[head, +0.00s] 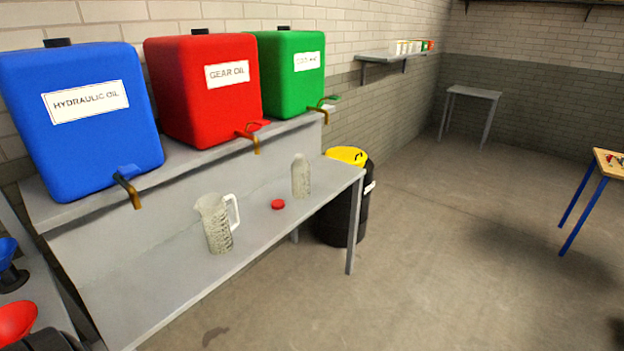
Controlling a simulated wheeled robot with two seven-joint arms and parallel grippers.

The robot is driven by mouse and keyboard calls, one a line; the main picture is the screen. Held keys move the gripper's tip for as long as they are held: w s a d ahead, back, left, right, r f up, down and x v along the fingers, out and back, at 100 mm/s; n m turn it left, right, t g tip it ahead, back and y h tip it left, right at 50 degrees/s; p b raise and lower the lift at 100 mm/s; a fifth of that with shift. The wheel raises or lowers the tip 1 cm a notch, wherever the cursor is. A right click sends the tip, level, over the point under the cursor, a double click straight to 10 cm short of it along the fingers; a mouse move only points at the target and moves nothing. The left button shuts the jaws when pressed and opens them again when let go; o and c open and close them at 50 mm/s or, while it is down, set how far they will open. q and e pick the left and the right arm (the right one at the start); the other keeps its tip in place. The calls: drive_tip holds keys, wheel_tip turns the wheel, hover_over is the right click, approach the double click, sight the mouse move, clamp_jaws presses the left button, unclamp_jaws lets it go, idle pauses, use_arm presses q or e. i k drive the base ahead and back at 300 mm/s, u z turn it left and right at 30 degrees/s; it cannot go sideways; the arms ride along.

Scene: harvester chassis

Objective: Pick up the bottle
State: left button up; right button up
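A pale, translucent bottle (301,177) stands upright on the grey lower bench shelf (160,290), near its right end. A small red cap (278,204) lies on the shelf to the left of the bottle, apart from it. A translucent measuring jug (215,224) with a white handle stands further left on the same shelf. Neither of my grippers is in view.
Blue (85,125), red (203,95) and green (290,75) oil tanks with taps sit on the raised shelf behind. A black bin with a yellow lid (347,156) stands past the bench's right end. Blue and red funnel-like items (15,322) are at lower left. Open floor lies right.

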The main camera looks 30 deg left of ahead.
sight(300, 169)
drive_tip(key=z, duration=0.6)
drive_tip(key=i, duration=2.35)
drive_tip(key=u, duration=1.2)
drive_tip(key=i, duration=0.75)
drive_tip(key=u, duration=0.85)
